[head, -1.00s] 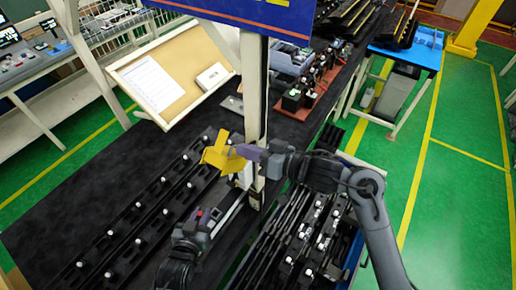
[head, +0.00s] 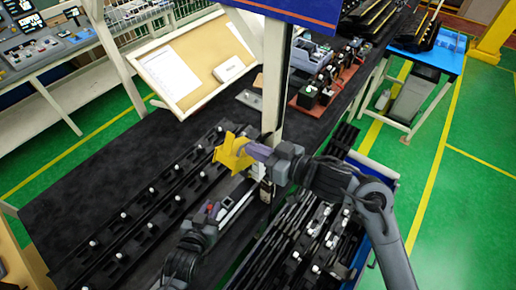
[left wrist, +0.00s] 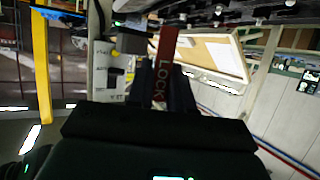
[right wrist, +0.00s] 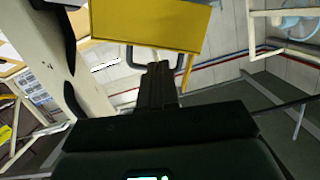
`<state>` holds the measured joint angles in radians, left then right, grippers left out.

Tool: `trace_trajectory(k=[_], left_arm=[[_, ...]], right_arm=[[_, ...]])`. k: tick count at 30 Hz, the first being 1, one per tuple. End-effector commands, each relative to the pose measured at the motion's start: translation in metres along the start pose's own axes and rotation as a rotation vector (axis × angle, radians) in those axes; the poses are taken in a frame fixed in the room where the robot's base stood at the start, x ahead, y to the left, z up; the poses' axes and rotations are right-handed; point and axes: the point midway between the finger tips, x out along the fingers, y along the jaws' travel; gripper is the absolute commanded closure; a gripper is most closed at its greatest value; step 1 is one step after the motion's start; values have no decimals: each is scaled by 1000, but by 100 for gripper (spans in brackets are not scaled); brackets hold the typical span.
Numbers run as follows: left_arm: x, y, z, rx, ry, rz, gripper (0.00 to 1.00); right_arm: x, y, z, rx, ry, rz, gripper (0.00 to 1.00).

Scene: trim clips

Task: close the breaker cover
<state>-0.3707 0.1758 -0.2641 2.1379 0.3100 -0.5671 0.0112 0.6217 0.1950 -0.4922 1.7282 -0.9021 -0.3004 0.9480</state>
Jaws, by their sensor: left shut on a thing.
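A yellow panel (head: 234,151), apparently the breaker cover, stands out beside the cream post in the head view. It also fills the top of the right wrist view (right wrist: 150,24). My right gripper (head: 254,150) is at its right side; its fingers (right wrist: 158,72) look shut together, close below the panel, beside a dark loop. Whether they touch it I cannot tell. My left gripper (head: 212,212) is lower, near the bench edge. In the left wrist view its fingers (left wrist: 164,80) are shut on a red tag marked LOCK (left wrist: 164,62).
A cream post (head: 274,90) rises behind the panel. A dark bench with long black trim rails (head: 150,190) lies left. A tilted board (head: 195,65) stands at the back. A rack of black parts (head: 310,240) is below my right arm. Green floor is open at right.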

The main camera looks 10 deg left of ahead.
Motion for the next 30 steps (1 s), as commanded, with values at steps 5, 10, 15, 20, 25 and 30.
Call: trace_trajectory(k=[5,10,15,20,25,30], left_arm=[[1,0,2,0,0,0,100],[1,0,3,0,0,0,100],[2,0,4,0,0,0,100],[1,0,3,0,0,0,100],[1,0,2,0,0,0,100],[0,0,1,0,0,0,100]], right_arm=[[1,-3,3,-36,-1,8,100],[1,-6,6,-67,-2,14,100],[2,-10,7,-90,-2,18,100],[2,-13,9,-103,-2,21,100],[2,-15,11,-108,-2,22,100],[3,-18,13,-113,-2,23,100]])
